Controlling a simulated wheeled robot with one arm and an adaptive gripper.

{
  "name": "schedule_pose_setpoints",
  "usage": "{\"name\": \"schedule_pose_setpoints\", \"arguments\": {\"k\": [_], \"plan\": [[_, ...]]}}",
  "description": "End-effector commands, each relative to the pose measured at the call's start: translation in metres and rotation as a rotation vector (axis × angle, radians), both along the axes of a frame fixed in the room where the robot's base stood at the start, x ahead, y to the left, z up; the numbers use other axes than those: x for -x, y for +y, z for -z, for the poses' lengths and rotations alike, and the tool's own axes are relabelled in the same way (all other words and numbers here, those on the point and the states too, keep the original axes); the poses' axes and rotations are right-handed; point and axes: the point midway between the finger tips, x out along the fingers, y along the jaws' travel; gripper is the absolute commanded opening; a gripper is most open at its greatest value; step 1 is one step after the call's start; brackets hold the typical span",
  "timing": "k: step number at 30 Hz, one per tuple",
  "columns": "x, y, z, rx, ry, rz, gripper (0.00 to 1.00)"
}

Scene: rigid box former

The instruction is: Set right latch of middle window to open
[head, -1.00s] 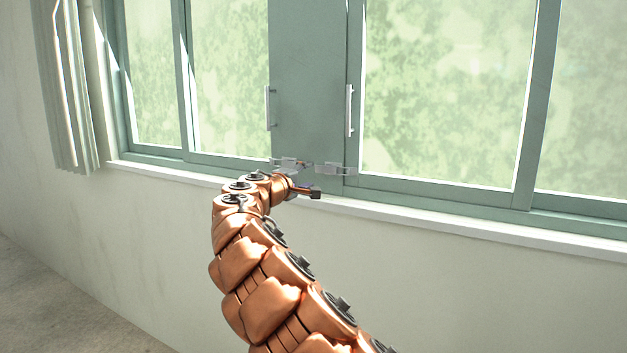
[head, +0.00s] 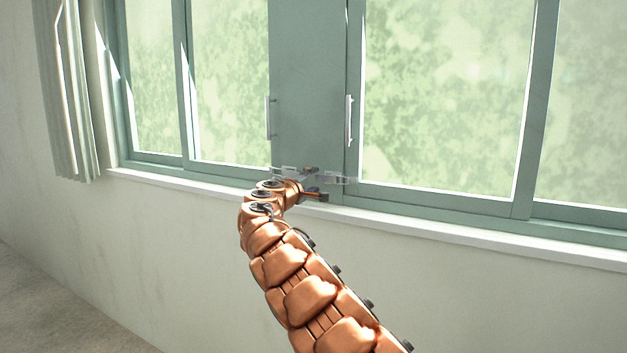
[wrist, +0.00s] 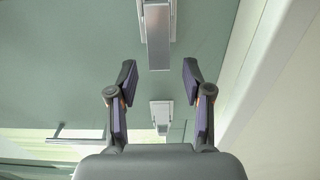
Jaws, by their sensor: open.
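Two grey latches sit side by side on the lower part of the green middle frame. The right latch (head: 340,180) is partly behind my gripper in the head view; in the wrist view it is the large latch at the top (wrist: 158,32), its end pointing toward the space between my fingers. The left latch (head: 287,169) is smaller in the wrist view (wrist: 160,114), between the fingers but farther back. My gripper (head: 316,182) is open and empty, with its fingers (wrist: 158,72) spread to either side of the latch line. Contact with the right latch is not visible.
Two upright window handles (head: 349,119) (head: 268,117) stand above the latches. A white sill (head: 450,232) runs below the frame, close under my gripper. A curtain (head: 70,110) hangs at the far left.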

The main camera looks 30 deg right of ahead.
Motion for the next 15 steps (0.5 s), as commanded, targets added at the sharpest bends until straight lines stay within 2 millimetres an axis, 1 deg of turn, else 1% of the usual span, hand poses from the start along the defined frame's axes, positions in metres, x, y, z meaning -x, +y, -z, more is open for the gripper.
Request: {"name": "schedule_pose_setpoints", "arguments": {"k": [6,15], "plan": [[-0.0038,-0.0083,-0.0011,0.001,0.000,0.002,0.50],[-0.0049,-0.0098,-0.0009,0.002,-0.001,0.001,0.50]]}}
